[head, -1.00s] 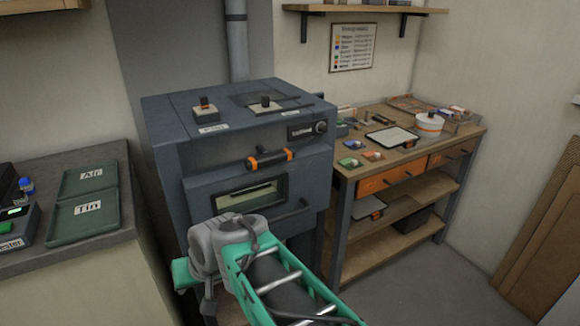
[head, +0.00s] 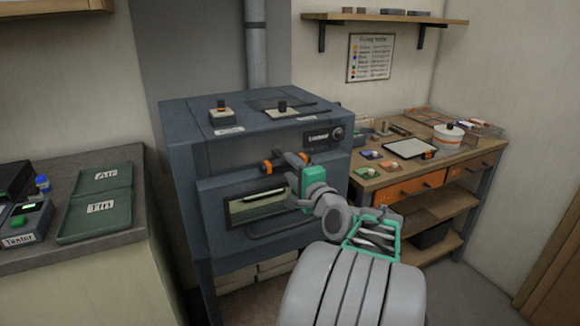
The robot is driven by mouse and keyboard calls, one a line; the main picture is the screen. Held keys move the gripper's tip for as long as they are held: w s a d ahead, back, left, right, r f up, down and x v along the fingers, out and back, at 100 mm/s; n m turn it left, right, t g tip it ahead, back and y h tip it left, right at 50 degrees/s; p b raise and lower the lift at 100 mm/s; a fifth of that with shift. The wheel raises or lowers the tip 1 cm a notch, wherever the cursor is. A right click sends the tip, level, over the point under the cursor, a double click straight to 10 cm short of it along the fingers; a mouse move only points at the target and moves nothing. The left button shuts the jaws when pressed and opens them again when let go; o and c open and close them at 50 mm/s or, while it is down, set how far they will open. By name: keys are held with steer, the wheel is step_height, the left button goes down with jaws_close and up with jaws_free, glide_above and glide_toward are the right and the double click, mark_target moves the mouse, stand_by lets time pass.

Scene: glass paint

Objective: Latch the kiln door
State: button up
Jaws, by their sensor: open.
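The kiln (head: 205,180) is a dark grey box on legs in the middle of the head view. Its front door (head: 218,233) has a window (head: 258,205) and a bar handle (head: 262,232) low down, and looks shut or nearly so. The latch (head: 267,167), a dark bar with orange bands, sits above the door; my gripper hides most of it, with one orange band showing on the left. My gripper (head: 294,160) is open, its fingers at the latch's right part. I cannot tell whether they touch it or stand around it.
A wooden workbench (head: 440,164) with orange drawers, a white pot (head: 447,136) and several small items stands right of the kiln. Floor shows at lower right.

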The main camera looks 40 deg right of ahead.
steer(key=shift+w+d, duration=0.1)
steer(key=shift+w, duration=0.45)
jaws_close()
stand_by(1.0)
